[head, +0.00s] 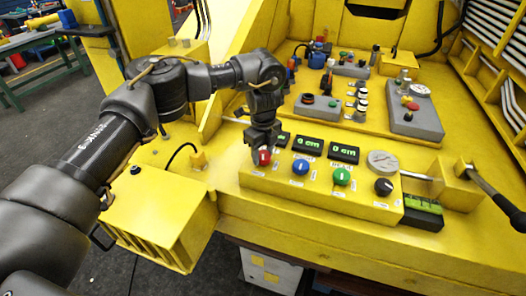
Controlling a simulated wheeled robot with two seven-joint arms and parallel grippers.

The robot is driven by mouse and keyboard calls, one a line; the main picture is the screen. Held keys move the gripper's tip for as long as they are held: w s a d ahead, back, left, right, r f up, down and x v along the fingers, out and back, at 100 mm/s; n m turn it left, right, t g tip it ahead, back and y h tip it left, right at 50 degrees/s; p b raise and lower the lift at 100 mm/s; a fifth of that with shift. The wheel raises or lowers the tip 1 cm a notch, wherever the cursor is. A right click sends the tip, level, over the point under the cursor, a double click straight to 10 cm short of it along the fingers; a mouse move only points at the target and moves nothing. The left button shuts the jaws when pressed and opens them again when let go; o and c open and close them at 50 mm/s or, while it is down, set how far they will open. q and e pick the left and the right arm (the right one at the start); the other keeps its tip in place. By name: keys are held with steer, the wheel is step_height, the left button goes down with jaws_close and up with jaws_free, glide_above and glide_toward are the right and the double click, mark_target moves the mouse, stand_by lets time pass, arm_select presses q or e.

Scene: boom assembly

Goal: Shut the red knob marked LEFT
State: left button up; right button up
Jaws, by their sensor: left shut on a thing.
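The red knob (264,158) is at the left end of a row of knobs on a yellow control box. My left gripper (262,148) comes down from above and is shut on the red knob, with its fingers partly hiding it. The knob's red front still shows between and below the fingers. The small label near it is too small to read. My right gripper is not in view.
A blue knob (301,167), a green knob (342,176) and a black knob (383,186) continue the row to the right. Behind them are green-lit displays (308,145). A round gauge (382,162) and a black-handled lever (492,190) stand at right. Grey switch boxes (415,115) are farther back.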

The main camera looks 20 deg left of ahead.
mark_target(263, 155)
arm_select(q)
steer(key=shift+m, duration=1.6)
steer(key=o, duration=1)
steer(key=shift+r, duration=0.1)
step_height(263, 155, up, 11)
steer(key=b, duration=0.1)
steer(key=shift+f, duration=0.2)
